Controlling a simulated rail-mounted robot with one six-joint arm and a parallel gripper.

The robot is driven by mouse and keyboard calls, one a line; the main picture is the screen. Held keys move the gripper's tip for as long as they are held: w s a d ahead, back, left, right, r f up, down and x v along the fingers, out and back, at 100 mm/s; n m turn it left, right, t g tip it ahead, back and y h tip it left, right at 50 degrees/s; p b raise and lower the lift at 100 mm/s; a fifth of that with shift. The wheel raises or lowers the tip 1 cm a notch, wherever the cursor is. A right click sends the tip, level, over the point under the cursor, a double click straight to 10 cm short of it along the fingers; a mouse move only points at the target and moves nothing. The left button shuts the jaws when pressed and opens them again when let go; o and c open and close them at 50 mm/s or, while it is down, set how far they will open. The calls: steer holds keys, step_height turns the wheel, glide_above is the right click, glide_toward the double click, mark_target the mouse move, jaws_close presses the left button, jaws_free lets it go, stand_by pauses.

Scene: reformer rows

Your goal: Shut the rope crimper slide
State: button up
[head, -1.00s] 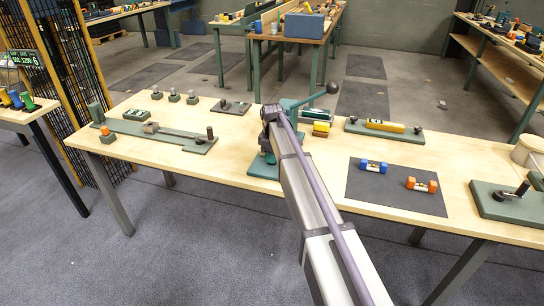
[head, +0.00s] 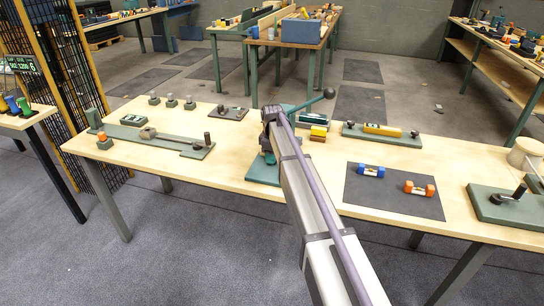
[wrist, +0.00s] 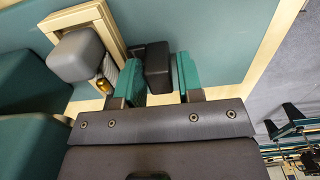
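The rope crimper appears to be the green device on the bench, with a green base plate (head: 262,174) and a lever ending in a dark ball (head: 329,92). My gripper (head: 268,135) is down at this device in the head view, largely hidden by my own arm. In the wrist view the two teal fingers of my gripper (wrist: 160,82) are apart, with a dark block (wrist: 158,62), perhaps the slide's grip, between them. The block nearly fills the gap; I cannot tell whether both fingers touch it. A grey rounded block (wrist: 78,55) on a pale frame (wrist: 103,15) lies to the left.
A long green fixture (head: 165,138) lies to the left. A yellow block on a green plate (head: 350,130) is behind right. A dark mat (head: 388,203) holds blue and orange pieces to the right. Rounded green parts (wrist: 30,140) crowd the wrist view's left side.

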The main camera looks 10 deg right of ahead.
steer(key=shift+r, duration=0.1)
step_height(320, 180, up, 11)
steer(key=p, duration=1)
steer(key=shift+f+p, duration=0.2)
steer(key=shift+p, duration=0.2)
